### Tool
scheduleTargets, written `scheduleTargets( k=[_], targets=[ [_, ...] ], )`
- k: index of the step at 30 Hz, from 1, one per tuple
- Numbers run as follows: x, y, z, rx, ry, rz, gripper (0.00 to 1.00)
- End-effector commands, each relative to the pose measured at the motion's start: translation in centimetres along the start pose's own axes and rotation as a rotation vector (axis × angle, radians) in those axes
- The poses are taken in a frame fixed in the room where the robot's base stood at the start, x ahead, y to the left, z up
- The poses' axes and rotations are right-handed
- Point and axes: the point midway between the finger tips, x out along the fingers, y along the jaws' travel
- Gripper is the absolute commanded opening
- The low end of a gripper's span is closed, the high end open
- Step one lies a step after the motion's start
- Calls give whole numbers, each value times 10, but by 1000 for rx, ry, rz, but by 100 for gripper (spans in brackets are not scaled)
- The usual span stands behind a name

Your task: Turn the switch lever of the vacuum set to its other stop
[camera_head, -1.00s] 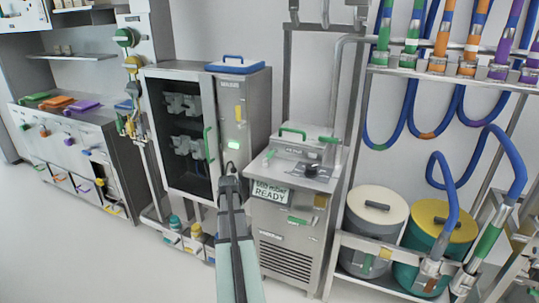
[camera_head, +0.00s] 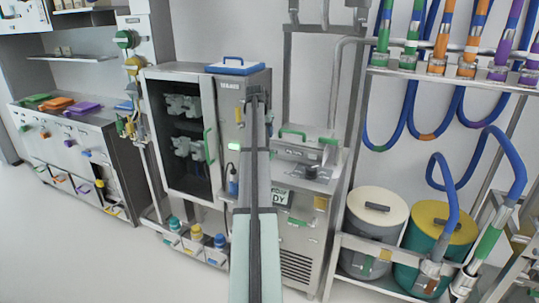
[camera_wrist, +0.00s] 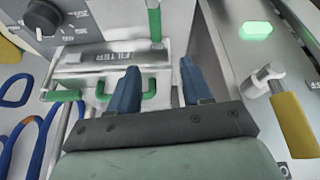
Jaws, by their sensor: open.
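The switch lever (camera_wrist: 295,125) has a yellow handle on a metal pivot, at the right of the wrist view, with partly cut-off lettering beside it. In the head view the yellow lever (camera_head: 238,114) is on the right front panel of the grey cabinet, pointing roughly up and down. My gripper (camera_wrist: 160,82) is open and empty, with its two blue fingers apart. In the wrist view the lever lies to the right of the fingers, not between them. In the head view my gripper (camera_head: 255,95) is just right of the lever; contact is not visible.
A lit green lamp (camera_wrist: 255,30) is near the lever. The grey cabinet (camera_head: 208,131) has a dark-fronted window. A steel unit with a black knob (camera_head: 311,171) and a green handle (camera_head: 293,132) stands right. Bottles (camera_head: 196,232) stand below the cabinet; drums (camera_head: 378,212) are farther right.

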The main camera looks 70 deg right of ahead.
Motion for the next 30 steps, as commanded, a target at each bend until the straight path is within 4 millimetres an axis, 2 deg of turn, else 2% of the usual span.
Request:
scheduleTargets(
  k=[3,11,30],
  targets=[
    [0,4,7,73,-22,16,49],
    [9,4,9,131,-29,18,49],
    [112,6,12,128,-30,18,49]
  ],
)
